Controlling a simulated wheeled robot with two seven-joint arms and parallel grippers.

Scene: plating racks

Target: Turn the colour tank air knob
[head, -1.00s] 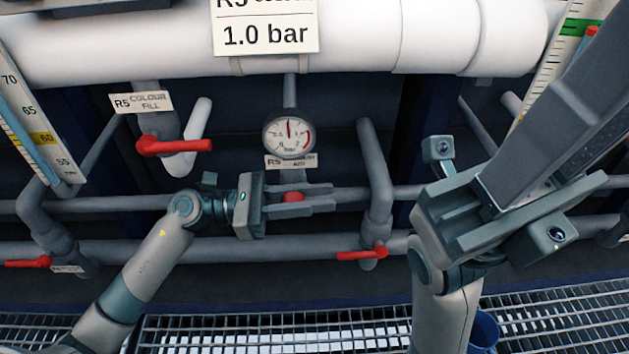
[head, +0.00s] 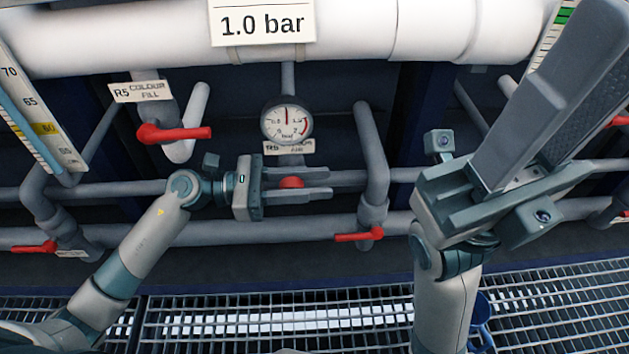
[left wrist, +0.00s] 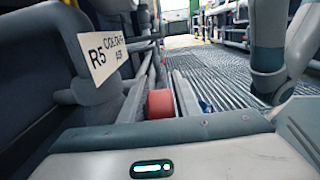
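The red air knob (head: 291,182) is a round cap on the pipe below the pressure gauge (head: 287,121). A small R5 label (head: 289,147) hangs between them. My left gripper (head: 315,184) reaches in from the left with one finger above and one below the knob. In the left wrist view the red knob (left wrist: 160,105) fills the space between the fingers, which look closed on it. The gauge needle points about straight up. My right gripper (head: 560,100) is raised at the right, empty, its fingers pointing up toward the camera; their gap is unclear.
A red lever on the R5 COLOUR FILL valve (head: 174,133) is above left of my left gripper. Another red lever (head: 359,237) is below right. A white pipe (head: 350,35) with a 1.0 bar sign (head: 262,23) runs above. Grating (head: 250,318) covers the floor.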

